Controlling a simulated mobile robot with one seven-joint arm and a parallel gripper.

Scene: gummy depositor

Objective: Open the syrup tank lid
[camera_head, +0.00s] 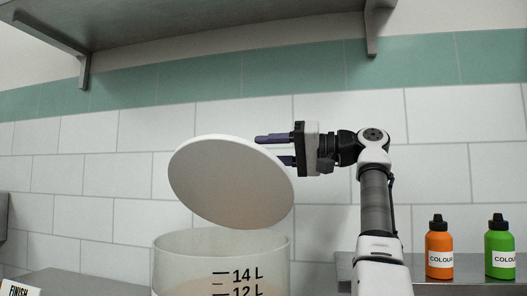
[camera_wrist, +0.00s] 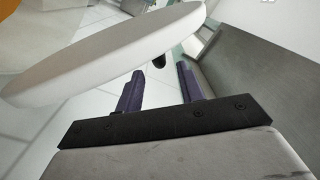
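The round white syrup tank lid (camera_head: 228,182) is raised and steeply tilted above the clear tank (camera_head: 222,262), which is marked 14 L and 12 L. A gap shows between the lid and the tank's front rim. My gripper (camera_head: 267,149) is at the lid's upper right edge, with its dark purple fingers apart. In the wrist view, the lid (camera_wrist: 100,55) crosses the upper left, close to the left finger. A small black piece (camera_wrist: 159,62) shows between the open fingertips (camera_wrist: 160,70), seemingly not clamped. Whether a finger touches the lid is unclear.
An orange bottle (camera_head: 439,250) and a green bottle (camera_head: 499,250) stand on a grey surface (camera_head: 465,288) at the right. A shelf (camera_head: 200,22) with brackets hangs above. A sign reading FINISH (camera_head: 18,289) is at the lower left. The wall space left of the lid is free.

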